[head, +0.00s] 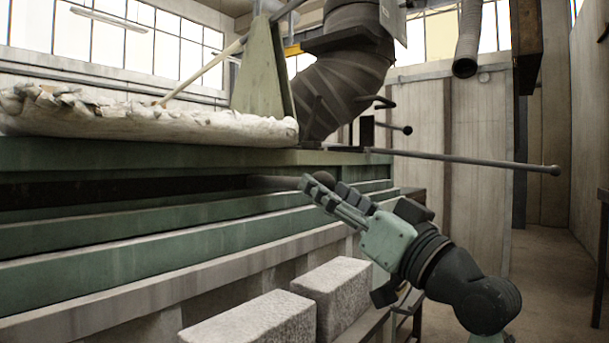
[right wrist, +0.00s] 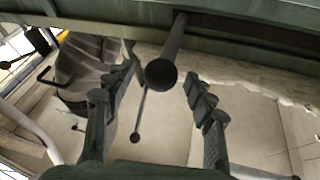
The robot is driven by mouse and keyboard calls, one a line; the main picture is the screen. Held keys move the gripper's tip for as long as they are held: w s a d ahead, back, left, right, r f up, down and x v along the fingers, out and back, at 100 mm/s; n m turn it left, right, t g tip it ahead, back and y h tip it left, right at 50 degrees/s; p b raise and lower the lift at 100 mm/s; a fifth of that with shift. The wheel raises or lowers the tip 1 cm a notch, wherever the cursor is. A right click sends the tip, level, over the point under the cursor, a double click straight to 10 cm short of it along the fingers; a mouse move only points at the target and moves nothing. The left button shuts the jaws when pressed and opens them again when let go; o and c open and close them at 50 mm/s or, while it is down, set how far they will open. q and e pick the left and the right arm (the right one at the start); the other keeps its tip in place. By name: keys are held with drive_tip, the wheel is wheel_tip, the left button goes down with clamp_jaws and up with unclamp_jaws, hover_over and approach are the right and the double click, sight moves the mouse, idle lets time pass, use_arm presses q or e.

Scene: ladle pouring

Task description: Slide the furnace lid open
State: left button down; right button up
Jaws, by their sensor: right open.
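The furnace lid (head: 200,156) looks to be the dark green slab along the top of the long green furnace (head: 130,249). A short dark handle rod (head: 275,181) with a round knob (head: 323,178) sticks out below the slab. My right gripper (head: 328,190) is open at this knob. In the right wrist view, the knob (right wrist: 161,74) shows between the two open fingers (right wrist: 161,70), with its rod (right wrist: 174,38) running away toward the green furnace side. I cannot tell whether a finger touches it. My left gripper is not in view.
A long rod (head: 470,161) with a ball end juts right above my gripper. Pale crumpled material (head: 150,125) lies on the furnace top. Two grey blocks (head: 335,285) stand in front below. A dark ribbed duct (head: 340,75) rises behind. The floor at right is clear.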

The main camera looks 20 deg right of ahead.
drive_tip(key=x, duration=0.6)
drive_tip(key=shift+c, duration=0.4)
drive_tip(key=shift+a, duration=0.1)
clamp_jaws()
